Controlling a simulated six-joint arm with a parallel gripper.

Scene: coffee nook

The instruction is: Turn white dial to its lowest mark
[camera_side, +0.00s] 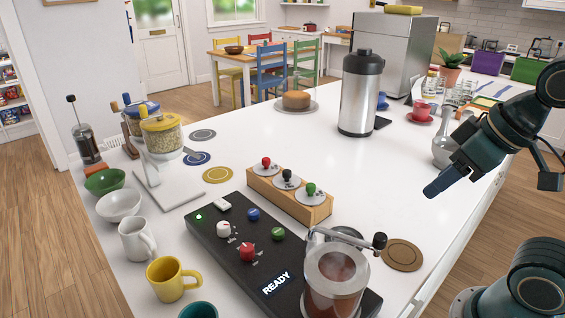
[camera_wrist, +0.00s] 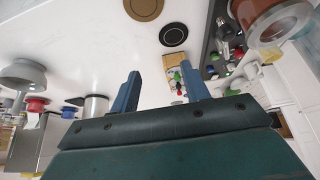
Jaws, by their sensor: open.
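The white dial (camera_side: 223,229) sits at the left end of the black control panel (camera_side: 213,246), beside blue, red and green dials. Its pointer and marks are too small to read. My gripper (camera_side: 432,190) is in the air over the right part of the counter, well to the right of the panel. In the wrist view my gripper (camera_wrist: 160,72) shows two blue fingers spread apart with nothing between them. The panel shows partly in the wrist view's upper right, and I cannot make out the white dial there.
A glass jar with a metal handle (camera_side: 335,280) stands at the panel's right end. A wooden holder (camera_side: 290,197) with three small knobs lies behind the panel. Mugs, including a yellow one (camera_side: 172,279), stand on the left. A tall steel canister (camera_side: 359,95) stands behind.

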